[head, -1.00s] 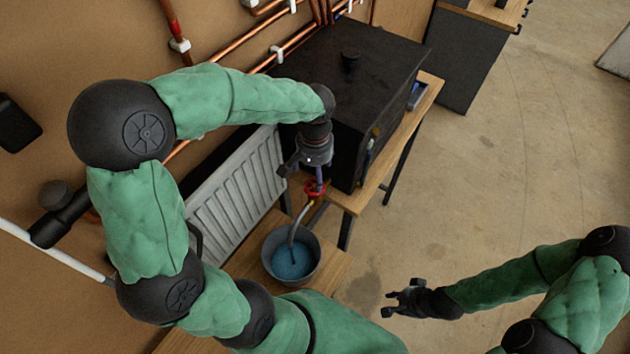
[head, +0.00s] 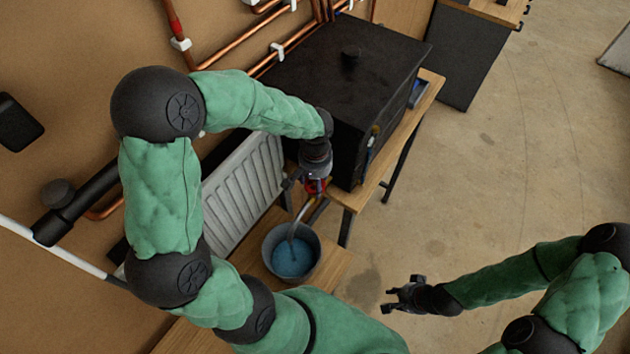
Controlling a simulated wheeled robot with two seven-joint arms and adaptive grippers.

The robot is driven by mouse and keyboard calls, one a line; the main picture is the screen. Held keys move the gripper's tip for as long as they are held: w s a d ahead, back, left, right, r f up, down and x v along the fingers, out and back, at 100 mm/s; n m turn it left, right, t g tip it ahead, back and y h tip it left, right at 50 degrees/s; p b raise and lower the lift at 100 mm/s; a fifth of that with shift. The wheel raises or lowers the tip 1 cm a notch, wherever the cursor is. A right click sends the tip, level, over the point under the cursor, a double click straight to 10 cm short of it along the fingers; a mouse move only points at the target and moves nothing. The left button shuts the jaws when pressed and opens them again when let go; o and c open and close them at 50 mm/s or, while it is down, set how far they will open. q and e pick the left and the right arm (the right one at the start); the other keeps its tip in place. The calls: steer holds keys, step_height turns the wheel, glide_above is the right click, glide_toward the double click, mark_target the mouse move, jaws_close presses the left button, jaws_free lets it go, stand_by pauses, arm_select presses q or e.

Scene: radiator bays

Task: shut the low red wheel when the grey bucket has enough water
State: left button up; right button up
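The low red wheel (head: 316,187) sits on the pipe end beside the dark box, above the bucket. It is now partly hidden by my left gripper (head: 308,186), which comes down over it from above. I cannot tell whether the fingers are open or shut on it. A hose runs from the wheel's valve down into the grey bucket (head: 313,262). Blue water (head: 292,258) stands in the bucket, its surface below the rim. My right gripper (head: 390,300) is open and empty over the floor at the lower right, apart from everything.
A black box (head: 340,75) stands on a wooden bench (head: 408,125) just behind the wheel. A white radiator (head: 240,195) is left of the bucket. The bucket stands on a low wooden board (head: 333,268). Copper pipes (head: 240,42) run along the wall.

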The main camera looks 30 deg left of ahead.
arm_select(q)
steer(key=shift+s+f, duration=0.2)
steer(key=shift+s, duration=0.1)
steer(key=shift+c, duration=0.5)
steer(key=shift+m, duration=0.4)
steer(key=shift+f+m, duration=0.1)
steer(key=shift+m, duration=0.5)
steer(key=m, duration=0.5)
steer(key=shift+s, duration=0.1)
steer(key=m, duration=0.4)
steer(key=shift+a+m, duration=0.1)
steer(key=shift+m, duration=0.2)
steer(key=m+p, duration=0.1)
steer(key=m, duration=0.3)
steer(key=shift+m, duration=0.3)
